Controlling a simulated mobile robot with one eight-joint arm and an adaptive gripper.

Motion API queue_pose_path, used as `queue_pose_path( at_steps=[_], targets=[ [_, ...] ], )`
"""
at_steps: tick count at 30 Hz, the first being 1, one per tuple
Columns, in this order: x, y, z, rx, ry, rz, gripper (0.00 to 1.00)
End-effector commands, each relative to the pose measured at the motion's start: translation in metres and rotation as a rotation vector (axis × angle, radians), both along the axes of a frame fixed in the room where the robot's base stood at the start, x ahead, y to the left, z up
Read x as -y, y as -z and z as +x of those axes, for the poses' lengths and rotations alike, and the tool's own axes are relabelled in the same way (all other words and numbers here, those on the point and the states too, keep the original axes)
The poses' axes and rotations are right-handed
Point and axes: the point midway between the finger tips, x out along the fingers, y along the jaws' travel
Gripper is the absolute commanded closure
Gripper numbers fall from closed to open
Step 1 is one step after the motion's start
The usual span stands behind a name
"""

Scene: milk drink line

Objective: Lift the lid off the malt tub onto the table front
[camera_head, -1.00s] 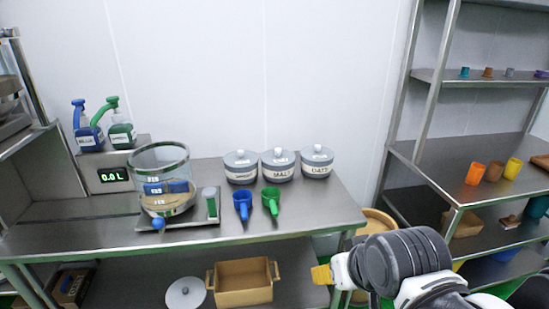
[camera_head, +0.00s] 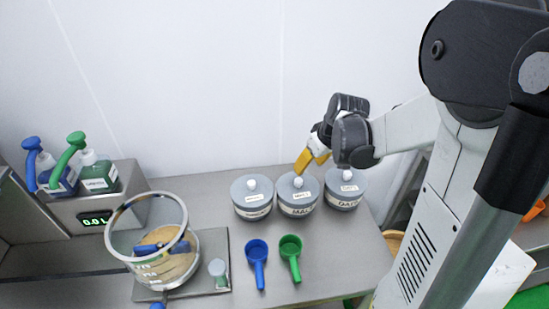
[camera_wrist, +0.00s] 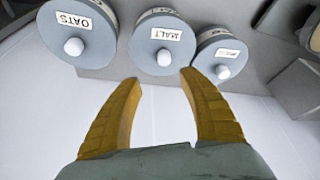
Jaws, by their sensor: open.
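The malt tub (camera_head: 299,209) is a white tub with a grey lid (camera_head: 289,189) and a pale knob, in the middle of a row of three at the back of the table. Its lid is on. My gripper (camera_head: 308,163) is open and empty, with yellow fingers just above and behind the malt tub's knob. In the wrist view the malt lid (camera_wrist: 160,34) is at the top centre, its knob (camera_wrist: 164,57) just beyond the open fingertips (camera_wrist: 160,75). The fingers appear apart from the knob.
The oats tub (camera_head: 345,203) stands close on the right and another lidded tub (camera_head: 252,212) on the left. A blue scoop (camera_head: 257,255) and a green scoop (camera_head: 290,250) lie in front. A glass vessel (camera_head: 147,240) is at left. The table front right of the scoops (camera_head: 340,262) is clear.

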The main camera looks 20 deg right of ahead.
Motion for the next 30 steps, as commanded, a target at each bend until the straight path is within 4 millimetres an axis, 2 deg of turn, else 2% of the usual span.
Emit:
queue_pose_path(
  at_steps=[3,6,14,22,30],
  targets=[
    [-0.002,0.023,0.008,0.000,-0.001,0.001,0.51],
    [-0.003,0.038,0.014,0.000,-0.001,0.001,0.51],
    [-0.006,0.054,0.020,0.000,0.000,0.000,0.51],
    [-0.013,0.092,0.033,0.001,0.000,0.000,0.51],
    [-0.013,0.094,0.035,0.001,0.001,0.001,0.52]
  ],
)
